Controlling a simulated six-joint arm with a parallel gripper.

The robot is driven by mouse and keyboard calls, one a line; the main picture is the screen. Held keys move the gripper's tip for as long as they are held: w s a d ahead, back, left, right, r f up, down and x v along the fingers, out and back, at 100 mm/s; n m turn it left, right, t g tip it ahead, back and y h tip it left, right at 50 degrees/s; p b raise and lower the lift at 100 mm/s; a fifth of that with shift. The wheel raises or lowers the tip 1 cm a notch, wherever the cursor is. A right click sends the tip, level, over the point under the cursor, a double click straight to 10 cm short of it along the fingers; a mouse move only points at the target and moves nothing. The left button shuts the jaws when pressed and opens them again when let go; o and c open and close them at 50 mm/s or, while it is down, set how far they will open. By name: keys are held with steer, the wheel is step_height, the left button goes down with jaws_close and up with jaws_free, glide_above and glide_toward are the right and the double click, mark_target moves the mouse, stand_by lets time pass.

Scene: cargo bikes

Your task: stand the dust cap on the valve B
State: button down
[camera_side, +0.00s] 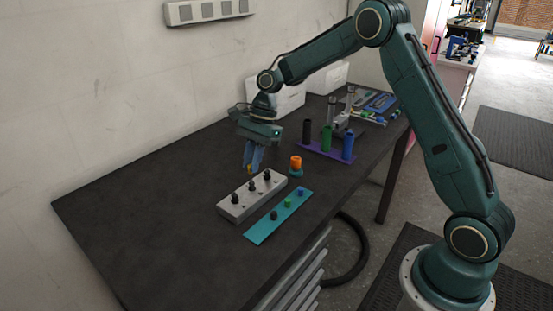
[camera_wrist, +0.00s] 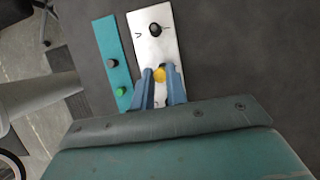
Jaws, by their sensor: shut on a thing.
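A small yellow dust cap (camera_side: 250,168) is held between the blue fingertips of my gripper (camera_side: 252,167). In the wrist view the cap (camera_wrist: 159,74) sits between the fingers (camera_wrist: 160,75), over the silver valve block. The block (camera_side: 228,208) carries three dark upright valves in a row. In the side view the cap appears above the block, with the middle valve (camera_side: 252,185) just below it in the picture. The wrist view shows one bare valve (camera_wrist: 155,30) at the block's far end; the others are hidden by the cap and fingers. Its letters are not clearly readable.
A teal strip (camera_side: 262,230) beside the block holds black, green and blue caps. An orange piece on a teal base (camera_side: 296,163) stands behind. A purple rack (camera_side: 325,153) with black, green and blue cylinders stands farther back. The table's left side is clear.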

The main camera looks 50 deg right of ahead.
mark_target(253, 182)
steer(key=shift+f, duration=1)
steer(key=shift+f, duration=0.95)
stand_by(1.5)
steer(key=c, duration=1.3)
jaws_free()
steer(key=shift+r, duration=0.15)
steer(key=v, duration=1.3)
steer(key=shift+d+r, duration=0.2)
